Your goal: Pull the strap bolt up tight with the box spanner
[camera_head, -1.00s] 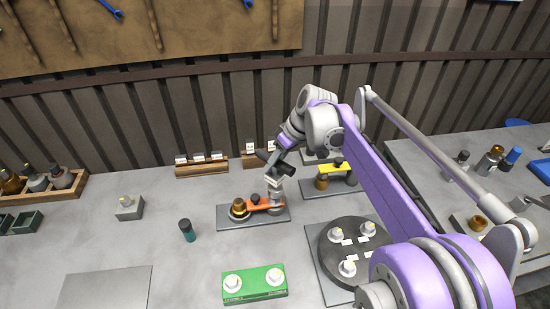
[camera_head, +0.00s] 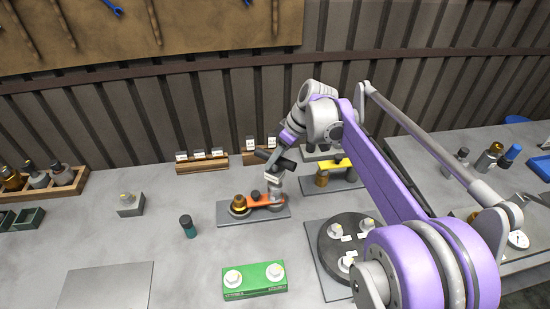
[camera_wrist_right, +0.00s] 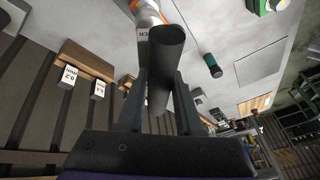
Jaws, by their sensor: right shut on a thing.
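My right gripper (camera_head: 274,166) is shut on the dark handle of the box spanner. In the right wrist view the dark bar (camera_wrist_right: 163,55) lies between the two fingers (camera_wrist_right: 158,105). The grey spanner shaft (camera_head: 276,184) reaches down to the right end of the orange strap (camera_head: 258,201), and the bolt head there is hidden under it. The strap lies on a dark grey plate (camera_head: 232,219), with a brass part (camera_head: 238,203) at its left end. My left gripper is not in view.
A yellow-strapped fixture (camera_head: 341,163) stands just right of the spanner. A green block (camera_head: 254,281) and a round dark plate (camera_head: 334,240) with bolts stand in front. A teal-bodied bottle (camera_head: 188,227) is to the left. Wooden label racks (camera_head: 202,164) line the back.

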